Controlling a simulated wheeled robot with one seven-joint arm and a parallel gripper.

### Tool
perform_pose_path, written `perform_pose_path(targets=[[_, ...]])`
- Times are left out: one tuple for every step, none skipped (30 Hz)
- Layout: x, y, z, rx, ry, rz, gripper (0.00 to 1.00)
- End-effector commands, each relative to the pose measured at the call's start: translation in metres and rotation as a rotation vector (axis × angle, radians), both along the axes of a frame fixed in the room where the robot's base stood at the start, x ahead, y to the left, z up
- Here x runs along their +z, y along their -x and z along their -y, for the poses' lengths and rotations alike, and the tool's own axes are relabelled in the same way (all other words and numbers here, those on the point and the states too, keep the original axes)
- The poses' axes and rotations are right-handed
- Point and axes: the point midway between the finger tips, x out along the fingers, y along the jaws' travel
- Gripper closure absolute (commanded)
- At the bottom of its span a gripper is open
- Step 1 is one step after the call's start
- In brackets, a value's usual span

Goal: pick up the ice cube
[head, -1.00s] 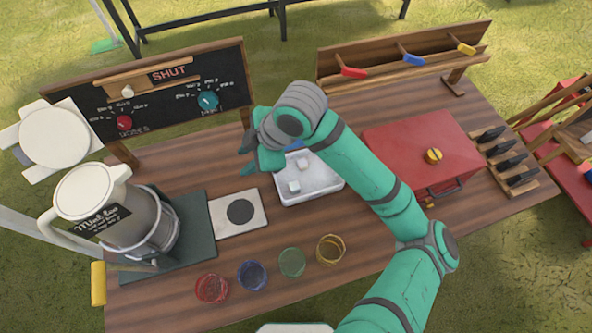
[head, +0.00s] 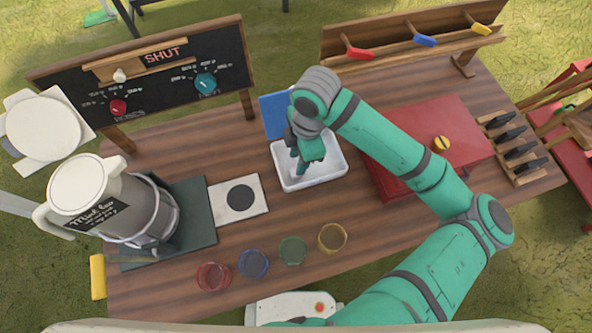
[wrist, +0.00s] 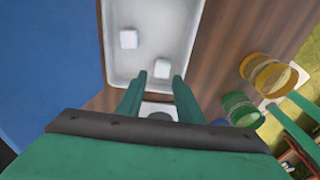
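Two small whitish ice cubes lie in a white tray (head: 335,172). In the wrist view, one ice cube (wrist: 128,39) is farther off and to the left, and the other ice cube (wrist: 162,68) is nearer, ahead of and between my fingertips. The tray's bare floor (wrist: 150,15) shows around them. My gripper (head: 302,168) hangs over the tray with its fingers pointing down, and it hides the cubes in the head view. In the wrist view my gripper (wrist: 160,77) is open, with nothing between its two green fingers.
A blue panel (head: 276,117) stands behind the tray. A red box (head: 425,135) is close to its right. A white plate with a dark disc (head: 238,197) lies to the left. Several coloured glass cups, including a yellow one (head: 332,238), stand along the front.

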Motion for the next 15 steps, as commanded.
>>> perform_pose_path(targets=[[-0.005,0.001,0.0,-0.001,-0.001,-0.001,0.67],[-0.009,0.001,-0.001,0.0,-0.001,-0.003,0.67],[-0.015,0.002,-0.001,0.001,0.0,-0.003,0.67],[-0.019,0.003,-0.002,0.002,-0.001,-0.003,0.67],[-0.024,0.003,-0.003,0.004,-0.001,-0.003,0.67],[-0.029,0.004,-0.004,0.006,-0.001,-0.003,0.67],[-0.033,0.004,-0.005,0.008,-0.001,-0.003,0.67],[-0.037,0.004,-0.006,0.009,-0.001,-0.003,0.67],[-0.041,0.004,-0.007,0.01,-0.001,-0.002,0.67],[-0.043,0.004,-0.007,0.009,-0.001,0.0,0.67],[-0.045,0.004,-0.007,0.009,-0.001,0.0,0.67],[-0.047,0.004,-0.007,0.009,-0.001,0.0,0.67],[-0.048,0.004,-0.007,0.008,-0.001,0.0,0.67],[-0.049,0.004,-0.006,0.008,-0.001,0.0,0.67],[-0.049,0.004,-0.006,0.007,-0.001,0.0,0.67]])
